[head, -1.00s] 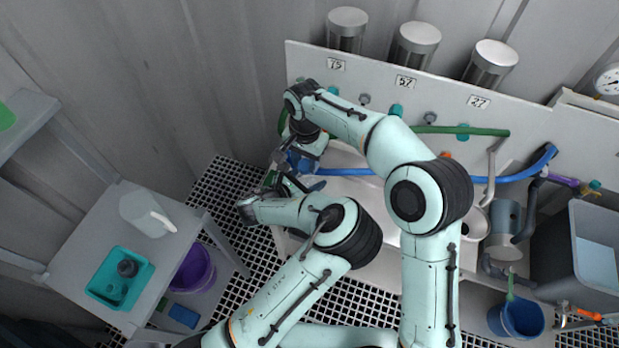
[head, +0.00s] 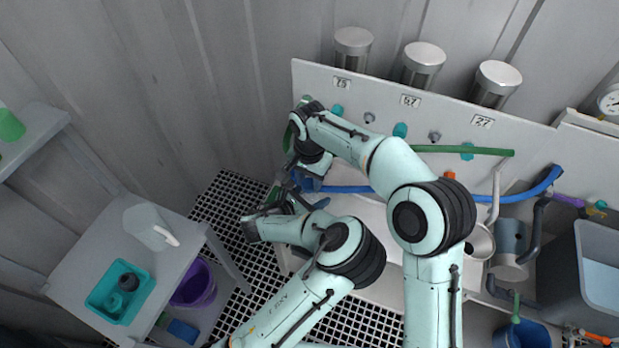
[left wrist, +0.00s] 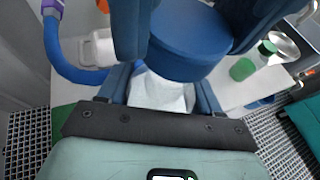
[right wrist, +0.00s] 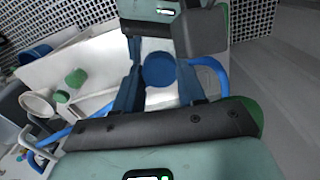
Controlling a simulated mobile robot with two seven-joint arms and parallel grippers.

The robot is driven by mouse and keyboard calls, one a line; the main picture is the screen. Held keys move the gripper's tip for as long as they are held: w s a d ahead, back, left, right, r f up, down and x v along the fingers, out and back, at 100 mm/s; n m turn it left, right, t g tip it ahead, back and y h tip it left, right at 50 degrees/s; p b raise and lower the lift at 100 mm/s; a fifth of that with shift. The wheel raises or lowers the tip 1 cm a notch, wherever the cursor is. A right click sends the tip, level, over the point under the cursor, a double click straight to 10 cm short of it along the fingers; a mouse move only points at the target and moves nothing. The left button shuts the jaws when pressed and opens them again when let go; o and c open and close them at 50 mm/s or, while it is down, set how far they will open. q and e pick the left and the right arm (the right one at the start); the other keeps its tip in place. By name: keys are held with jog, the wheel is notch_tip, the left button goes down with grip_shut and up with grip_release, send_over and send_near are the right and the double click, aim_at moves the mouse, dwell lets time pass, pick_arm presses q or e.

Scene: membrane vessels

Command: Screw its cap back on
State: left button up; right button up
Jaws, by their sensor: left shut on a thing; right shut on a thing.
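In the head view my left gripper (head: 288,200) and right gripper (head: 303,172) meet at the left end of the white counter; the arms partly hide the parts between them. The left wrist view shows a wide blue cap (left wrist: 185,45) above a pale whitish bottle (left wrist: 160,92). My left gripper's fingers (left wrist: 162,85) are shut on the bottle. In the right wrist view the blue cap (right wrist: 158,70) lies between my right gripper's fingers (right wrist: 160,80), which are shut on it, with the bottle (right wrist: 157,47) beyond. Whether the cap's thread is engaged is hidden.
A blue hose (head: 350,189) and a green hose (head: 460,150) run along the counter's back panel (head: 330,105). Several steel-topped cylinders (head: 424,57) stand behind it. At left a grey side table (head: 75,255) holds a white jug (head: 145,225) and a teal tray (head: 98,302).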

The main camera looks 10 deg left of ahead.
jog(key=shift+f, duration=0.65)
jog(key=shift+f, duration=0.55)
jog(key=m, duration=0.6)
jog(key=shift+m, duration=0.4)
jog(key=o, duration=1)
jog(key=shift+d+r, duration=0.1)
jog(key=shift+r, duration=2.15)
